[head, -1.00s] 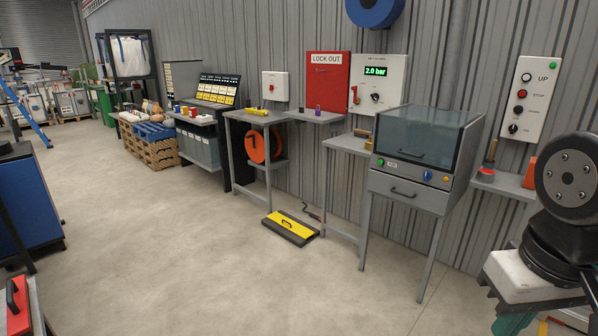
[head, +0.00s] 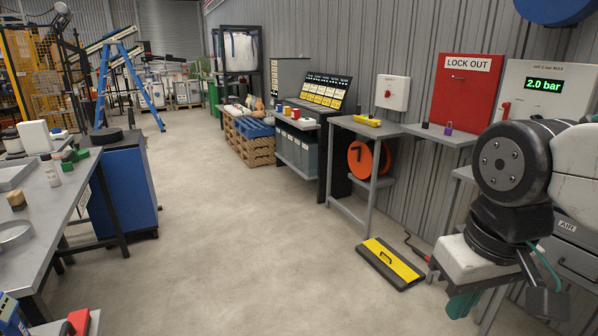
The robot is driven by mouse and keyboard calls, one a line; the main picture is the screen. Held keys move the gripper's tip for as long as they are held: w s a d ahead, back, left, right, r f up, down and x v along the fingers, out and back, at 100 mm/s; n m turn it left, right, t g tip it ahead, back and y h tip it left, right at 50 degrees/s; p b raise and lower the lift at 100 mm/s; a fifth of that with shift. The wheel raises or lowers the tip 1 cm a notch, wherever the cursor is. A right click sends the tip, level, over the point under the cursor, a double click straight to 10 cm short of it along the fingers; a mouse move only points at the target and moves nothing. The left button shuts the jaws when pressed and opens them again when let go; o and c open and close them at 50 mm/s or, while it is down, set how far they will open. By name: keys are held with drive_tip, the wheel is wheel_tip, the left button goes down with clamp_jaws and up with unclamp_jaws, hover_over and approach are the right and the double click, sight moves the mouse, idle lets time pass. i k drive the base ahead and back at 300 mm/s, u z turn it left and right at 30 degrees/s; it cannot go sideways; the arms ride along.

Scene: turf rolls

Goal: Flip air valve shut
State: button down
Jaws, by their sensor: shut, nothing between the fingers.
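The air panel (head: 528,78) is a pale box on the corrugated wall at the right. Its green display (head: 543,85) reads 2.0 bar. The red valve lever (head: 505,110) is on the panel's lower left and looks roughly upright. My arm's large black and white joints cover the lower right of the panel, so its dial is hidden. My gripper is not seen in the head view, so its place relative to the lever cannot be told.
A red LOCK OUT cabinet (head: 467,88) hangs left of the panel, above a shelf with a purple padlock (head: 448,128). A black and yellow floor plate (head: 392,263) lies in front of the benches. A blue cabinet (head: 122,190) stands left; open floor lies between.

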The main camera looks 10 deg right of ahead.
sight(507, 106)
drive_tip(key=i, duration=0.7)
drive_tip(key=z, duration=0.7)
drive_tip(key=i, duration=0.9)
drive_tip(key=z, duration=0.8)
drive_tip(key=i, duration=1.6)
drive_tip(key=z, duration=0.2)
